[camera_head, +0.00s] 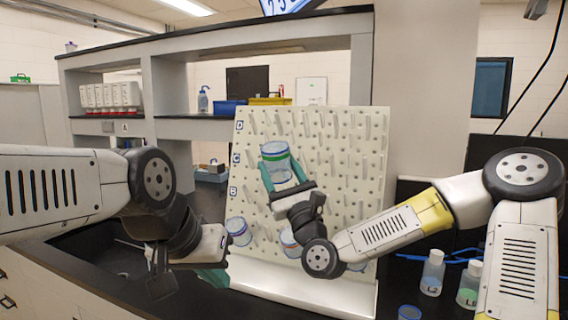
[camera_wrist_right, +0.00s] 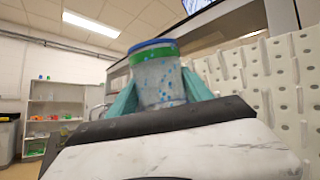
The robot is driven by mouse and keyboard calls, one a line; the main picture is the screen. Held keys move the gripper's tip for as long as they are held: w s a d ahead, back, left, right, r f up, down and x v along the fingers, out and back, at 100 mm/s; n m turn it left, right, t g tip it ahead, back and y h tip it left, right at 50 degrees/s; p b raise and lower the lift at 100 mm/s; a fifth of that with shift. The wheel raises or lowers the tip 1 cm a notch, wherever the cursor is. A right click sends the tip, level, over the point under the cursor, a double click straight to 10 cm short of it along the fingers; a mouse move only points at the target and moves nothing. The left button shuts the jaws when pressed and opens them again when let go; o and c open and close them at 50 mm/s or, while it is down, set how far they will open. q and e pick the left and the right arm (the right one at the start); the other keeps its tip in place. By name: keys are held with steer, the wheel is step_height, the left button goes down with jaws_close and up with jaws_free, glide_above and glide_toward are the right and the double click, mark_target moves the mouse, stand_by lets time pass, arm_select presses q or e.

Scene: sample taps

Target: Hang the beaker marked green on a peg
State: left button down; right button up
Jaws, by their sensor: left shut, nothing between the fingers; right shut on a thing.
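The beaker marked green (camera_head: 275,160) is clear, with a green band and a blue rim. My right gripper (camera_head: 284,180) is shut on it and holds it in front of the pegboard's upper left part, near the letter C. In the right wrist view the beaker (camera_wrist_right: 158,80) sits upright between the teal fingers. I cannot tell whether it touches a peg. The white pegboard (camera_head: 345,150) carries rows of pegs and letters B, C and D down its left edge. My left gripper (camera_head: 212,278) is shut and empty at the lower left, low over the dark counter.
Another beaker (camera_head: 238,231) is at the board's lower left, and one more (camera_head: 290,243) is partly hidden by my right wrist. Bottles (camera_head: 432,272) stand on the counter at the right. A sink (camera_head: 100,255) lies at the left. The upper right of the board is free.

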steer(key=shift+w+d+f, duration=1)
steer(key=shift+w+d, duration=0.75)
steer(key=shift+w, duration=3.7)
steer(key=w+d+f, duration=0.1)
steer(key=w+f, duration=0.2)
steer(key=f, duration=0.9)
steer(key=shift+w, duration=0.25)
steer(key=o, duration=1.4)
steer(key=shift+d+f, duration=0.1)
